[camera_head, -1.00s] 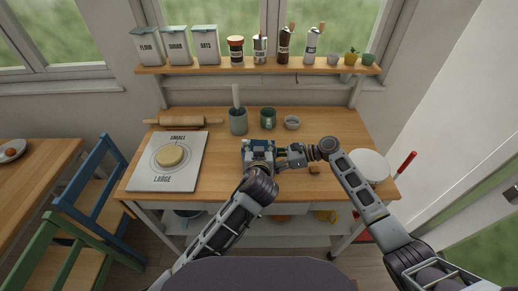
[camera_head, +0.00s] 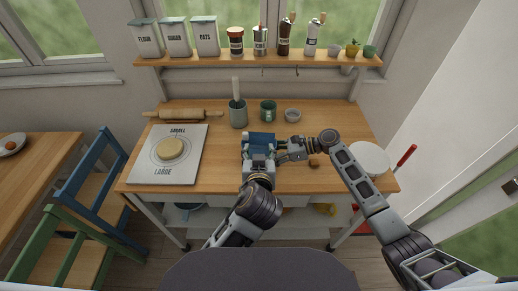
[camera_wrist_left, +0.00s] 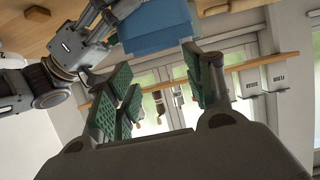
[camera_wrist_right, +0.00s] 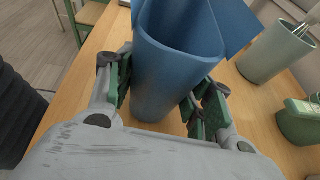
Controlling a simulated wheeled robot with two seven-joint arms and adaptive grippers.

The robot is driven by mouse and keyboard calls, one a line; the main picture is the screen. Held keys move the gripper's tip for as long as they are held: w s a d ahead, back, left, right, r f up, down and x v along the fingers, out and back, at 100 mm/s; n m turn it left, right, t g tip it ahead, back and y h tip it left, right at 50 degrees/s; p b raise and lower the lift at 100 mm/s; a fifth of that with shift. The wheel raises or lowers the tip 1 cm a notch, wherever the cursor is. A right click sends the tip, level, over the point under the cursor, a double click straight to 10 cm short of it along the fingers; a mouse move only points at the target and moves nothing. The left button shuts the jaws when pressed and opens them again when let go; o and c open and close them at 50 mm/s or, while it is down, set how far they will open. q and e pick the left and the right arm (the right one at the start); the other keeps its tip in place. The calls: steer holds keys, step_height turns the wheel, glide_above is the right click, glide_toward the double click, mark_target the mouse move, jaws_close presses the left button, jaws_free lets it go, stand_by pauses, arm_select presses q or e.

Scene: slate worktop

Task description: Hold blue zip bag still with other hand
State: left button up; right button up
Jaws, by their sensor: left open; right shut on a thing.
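The blue zip bag (camera_head: 261,138) stands on the wooden worktop near the middle. It fills the upper middle of the right wrist view (camera_wrist_right: 180,45), where its top looks open and flared. My right gripper (camera_head: 282,151) is shut on the bag, one finger on each side of it in the right wrist view. My left gripper (camera_head: 259,160) is open on the bag's near side. In the left wrist view its fingers (camera_wrist_left: 160,88) are spread and empty, with the bag (camera_wrist_left: 158,28) beyond them. The head view partly hides the bag's lower front behind the left gripper.
A pastry board (camera_head: 190,172) with dough lies left. A white plate (camera_head: 369,159) is at the right.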

arm_select(q)
steer(key=shift+v, duration=1.4)
arm_select(e)
steer(key=o, duration=1.1)
steer(key=shift+o, duration=0.2)
steer(key=shift+d, duration=0.1)
steer(key=w+v, duration=0.1)
steer(key=v, duration=1)
steer(key=shift+s+d+r, duration=0.2)
steer(key=shift+s+d, duration=0.15)
steer(key=shift+s, duration=0.15)
arm_select(q)
steer(key=shift+s, duration=0.1)
arm_select(e)
steer(key=shift+s, duration=0.15)
